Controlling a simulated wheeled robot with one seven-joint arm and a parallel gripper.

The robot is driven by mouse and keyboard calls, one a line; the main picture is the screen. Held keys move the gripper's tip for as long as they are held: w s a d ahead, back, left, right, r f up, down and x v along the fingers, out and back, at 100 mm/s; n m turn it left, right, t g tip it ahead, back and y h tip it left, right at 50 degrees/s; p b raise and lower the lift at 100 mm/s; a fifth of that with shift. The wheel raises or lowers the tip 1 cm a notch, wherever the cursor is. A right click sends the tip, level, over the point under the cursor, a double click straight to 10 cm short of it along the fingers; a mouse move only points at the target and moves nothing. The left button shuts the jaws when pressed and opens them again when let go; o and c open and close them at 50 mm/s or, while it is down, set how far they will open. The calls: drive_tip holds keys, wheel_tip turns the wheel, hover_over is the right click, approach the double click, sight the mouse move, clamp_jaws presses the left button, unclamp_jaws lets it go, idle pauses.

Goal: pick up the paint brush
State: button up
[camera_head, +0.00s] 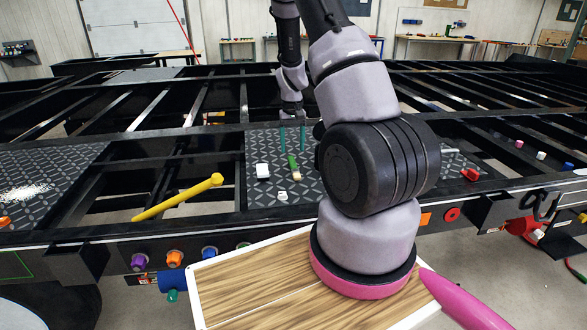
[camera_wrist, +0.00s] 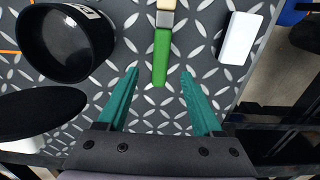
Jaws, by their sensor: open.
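The paint brush (camera_wrist: 161,52) has a green handle, a metal band and pale bristles. In the wrist view it lies at the top centre on dark diamond plate (camera_wrist: 196,68), its handle end pointing toward my gripper. In the head view the brush (camera_head: 293,166) lies on the diamond-plate panel. My gripper (camera_wrist: 160,72) is open, with a teal finger on each side of the line of the handle. The fingers are apart from the brush, and nothing is between them but the handle's end. In the head view my gripper (camera_head: 292,138) is just beyond the brush.
A white block (camera_wrist: 239,38) lies right of the brush; it also shows in the head view (camera_head: 262,171). A black round cup (camera_wrist: 66,42) stands at left. A yellow bar (camera_head: 178,198) lies across the frame's open gaps. Black frame beams surround the panel.

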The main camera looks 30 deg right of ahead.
sight(292, 161)
drive_tip(key=shift+s+f, duration=0.1)
drive_tip(key=shift+f, duration=2.65)
clamp_jaws()
